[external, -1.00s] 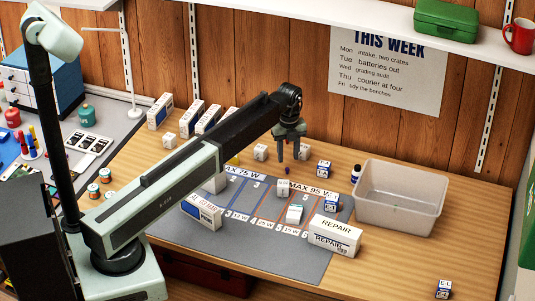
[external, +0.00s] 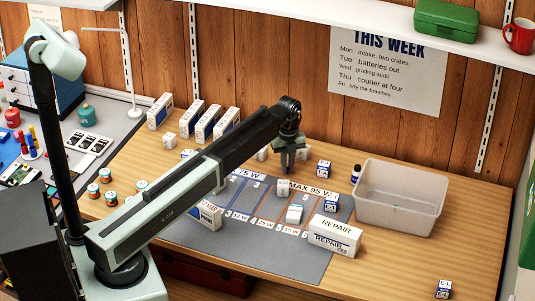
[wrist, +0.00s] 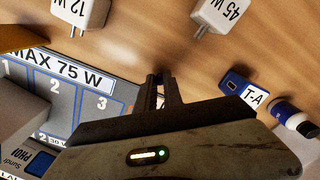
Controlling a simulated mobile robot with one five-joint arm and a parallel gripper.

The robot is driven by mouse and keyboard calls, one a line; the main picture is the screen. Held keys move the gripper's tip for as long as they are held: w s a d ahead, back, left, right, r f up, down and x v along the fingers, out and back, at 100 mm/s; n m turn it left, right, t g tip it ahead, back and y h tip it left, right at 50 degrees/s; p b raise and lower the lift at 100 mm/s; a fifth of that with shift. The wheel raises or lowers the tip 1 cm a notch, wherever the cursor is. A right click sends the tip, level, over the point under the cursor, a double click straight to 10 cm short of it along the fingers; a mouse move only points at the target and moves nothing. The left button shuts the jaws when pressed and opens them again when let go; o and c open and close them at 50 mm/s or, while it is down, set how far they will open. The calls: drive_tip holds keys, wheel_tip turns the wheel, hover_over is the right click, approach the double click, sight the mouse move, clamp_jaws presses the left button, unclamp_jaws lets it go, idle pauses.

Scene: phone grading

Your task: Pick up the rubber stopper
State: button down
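My gripper (external: 288,168) is low over the wooden table just behind the grey mat. Its fingers are drawn close together, with a narrow gap between them in the wrist view (wrist: 161,88). The rubber stopper, a small dark purple piece seen earlier right under the gripper, is now hidden at the fingertips. The fingers appear shut on it, down at table level.
A blue-and-white T-A block (wrist: 243,88) and a dark bottle (wrist: 294,116) are right of the fingers. White 12 W (wrist: 80,12) and 45 W (wrist: 217,14) chargers lie beyond. The grey mat (external: 285,262) and clear bin (external: 400,212) are nearby.

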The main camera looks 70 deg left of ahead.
idle(0.4)
drive_tip(key=shift+r+p, duration=0.65)
drive_tip(key=r+p, duration=0.2)
drive_tip(key=shift+s+d+r+p, duration=0.2)
drive_tip(key=shift+s+r+p, duration=0.15)
drive_tip(key=shift+s, duration=0.05)
drive_tip(key=s+d, duration=0.2)
drive_tip(key=s, duration=0.2)
drive_tip(key=s+d, duration=0.2)
drive_tip(key=s, duration=0.3)
drive_tip(key=s+d+r+p, duration=0.1)
drive_tip(key=s+d, duration=0.2)
drive_tip(key=s, duration=0.1)
drive_tip(key=shift+s, duration=0.25)
